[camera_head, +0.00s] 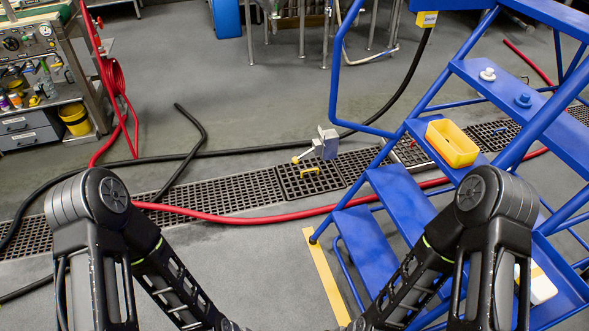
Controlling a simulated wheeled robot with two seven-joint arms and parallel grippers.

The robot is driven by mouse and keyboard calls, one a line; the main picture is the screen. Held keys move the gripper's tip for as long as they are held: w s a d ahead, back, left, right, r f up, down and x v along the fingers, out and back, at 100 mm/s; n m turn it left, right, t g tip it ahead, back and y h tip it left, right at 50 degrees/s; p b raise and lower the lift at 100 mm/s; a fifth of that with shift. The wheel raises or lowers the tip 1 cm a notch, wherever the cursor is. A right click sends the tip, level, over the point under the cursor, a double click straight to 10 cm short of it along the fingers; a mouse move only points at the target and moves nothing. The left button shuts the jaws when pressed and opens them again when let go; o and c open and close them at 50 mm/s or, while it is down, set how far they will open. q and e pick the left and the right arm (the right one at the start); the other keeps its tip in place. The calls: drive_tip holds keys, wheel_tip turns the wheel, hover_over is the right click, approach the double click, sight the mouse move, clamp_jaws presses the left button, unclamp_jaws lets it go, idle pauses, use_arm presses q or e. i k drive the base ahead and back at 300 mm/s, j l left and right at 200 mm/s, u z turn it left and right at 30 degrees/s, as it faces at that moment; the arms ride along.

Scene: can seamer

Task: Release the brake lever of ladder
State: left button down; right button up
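The blue ladder (368,248) stands on the right, with several flat blue steps and tubular rails. I cannot make out its brake lever for certain. My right arm hides part of the lower ladder.
A yellow bin (452,143) and small fittings rest on the ladder steps. A grey block with a yellow-knobbed arm (325,142) stands by the floor drain grating (240,190). Red hose (245,218) and black hoses cross the floor. A yellow floor stripe (326,275) lies left of the ladder.

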sight(296, 160)
drive_tip(key=i+j+z, duration=0.4)
drive_tip(key=j, duration=0.25)
drive_tip(key=i+j+z, duration=0.15)
drive_tip(key=i+j, duration=0.2)
drive_tip(key=i+j+z, duration=0.2)
drive_tip(key=j, duration=0.25)
drive_tip(key=i+z, duration=0.2)
drive_tip(key=i, duration=0.15)
drive_tip(key=i+j+z, duration=0.2)
drive_tip(key=i+l, duration=0.05)
drive_tip(key=i, duration=0.05)
